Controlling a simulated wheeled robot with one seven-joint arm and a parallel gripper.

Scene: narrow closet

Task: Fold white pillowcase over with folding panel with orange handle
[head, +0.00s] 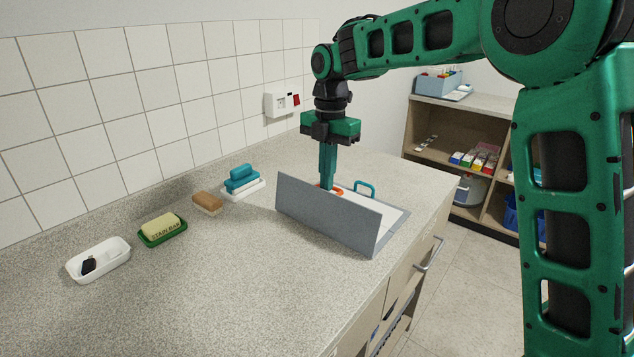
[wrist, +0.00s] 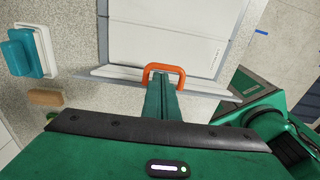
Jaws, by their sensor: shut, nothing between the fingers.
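The grey folding panel (head: 325,212) stands raised and tilted on the near side of the folding board, its broad face towards the head camera. Its orange handle (wrist: 165,69) shows in the wrist view as a loop at the fingertips, and only slivers show in the head view (head: 338,191). The white pillowcase (wrist: 165,35) lies flat on the board behind the panel, partly hidden by it in the head view (head: 367,208). My gripper (head: 327,187) points down behind the panel's upper edge. Its green fingers (wrist: 160,88) are shut and empty beside the handle; contact is unclear.
A teal handle (head: 365,189) sits at the board's far side. Along the wall stand a teal brush on a white tray (head: 257,190), a brown block (head: 207,203), a soap dish (head: 163,231) and a white dish (head: 99,261). The counter's front left is clear.

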